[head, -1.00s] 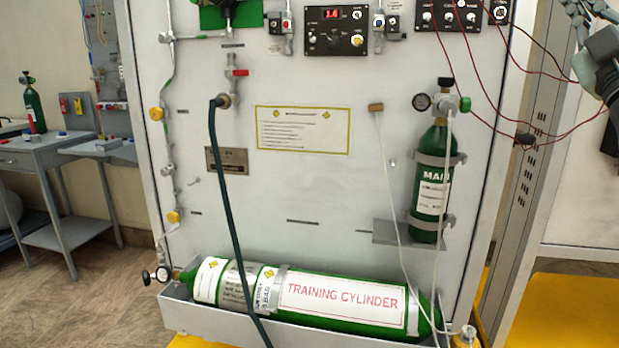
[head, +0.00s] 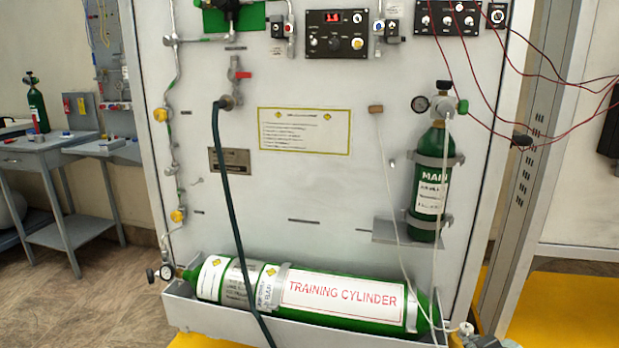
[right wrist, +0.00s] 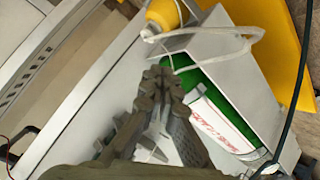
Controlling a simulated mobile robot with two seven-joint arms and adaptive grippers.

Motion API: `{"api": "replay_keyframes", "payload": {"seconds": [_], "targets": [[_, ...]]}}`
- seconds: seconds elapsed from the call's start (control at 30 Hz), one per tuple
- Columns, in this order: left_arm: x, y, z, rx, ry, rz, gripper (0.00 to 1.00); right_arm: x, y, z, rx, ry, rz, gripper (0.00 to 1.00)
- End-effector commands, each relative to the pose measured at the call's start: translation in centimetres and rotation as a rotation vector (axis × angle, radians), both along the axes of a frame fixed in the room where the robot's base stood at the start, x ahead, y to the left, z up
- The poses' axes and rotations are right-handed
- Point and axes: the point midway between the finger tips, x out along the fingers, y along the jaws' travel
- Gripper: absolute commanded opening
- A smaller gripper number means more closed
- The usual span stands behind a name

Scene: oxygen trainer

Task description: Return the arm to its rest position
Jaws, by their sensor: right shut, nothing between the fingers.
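My right gripper (head: 487,341) shows only in part at the bottom edge of the head view, at the panel's lower right corner. In the right wrist view the fingers of my right gripper (right wrist: 163,78) are together with nothing between them. The large green training cylinder (head: 340,297) lies in its tray at the foot of the panel, left of the gripper in the head view. This cylinder also shows beyond the fingers in the right wrist view (right wrist: 217,122). My left gripper is not in view.
The white panel (head: 310,195) carries a small green MAIN cylinder (head: 432,190), a dark hose (head: 226,190) and a red-handled valve (head: 243,74). Red wires (head: 560,78) hang at the upper right. A grey side table (head: 35,158) stands left. Yellow floor (head: 570,310) is open at right.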

Motion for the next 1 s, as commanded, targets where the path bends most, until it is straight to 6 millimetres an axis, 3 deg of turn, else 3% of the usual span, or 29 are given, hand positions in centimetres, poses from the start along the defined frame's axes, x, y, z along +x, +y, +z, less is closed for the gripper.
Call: {"api": "replay_keyframes", "payload": {"seconds": [0.03, 0.2, 0.3, 0.4, 0.5, 0.63, 1.0], "targets": [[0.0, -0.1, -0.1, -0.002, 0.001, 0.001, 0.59, -2.6, 0.7, -3.4, 0.033, 0.084, -0.019, 0.00], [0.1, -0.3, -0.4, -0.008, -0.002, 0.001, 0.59, -11.6, 2.9, -12.4, 0.123, 0.339, -0.096, 0.00], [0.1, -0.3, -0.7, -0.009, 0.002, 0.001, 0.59, -16.8, 4.1, -16.0, 0.162, 0.466, -0.140, 0.00], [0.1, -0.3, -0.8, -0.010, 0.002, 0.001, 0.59, -20.8, 5.0, -18.3, 0.189, 0.562, -0.176, 0.00], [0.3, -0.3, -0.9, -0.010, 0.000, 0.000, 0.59, -23.4, 5.5, -19.6, 0.203, 0.621, -0.199, 0.00], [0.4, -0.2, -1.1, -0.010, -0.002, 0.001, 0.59, -24.7, 5.8, -20.2, 0.211, 0.649, -0.211, 0.00], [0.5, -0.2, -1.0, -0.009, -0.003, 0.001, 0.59, -24.6, 5.8, -20.2, 0.211, 0.648, -0.211, 0.00]]}}
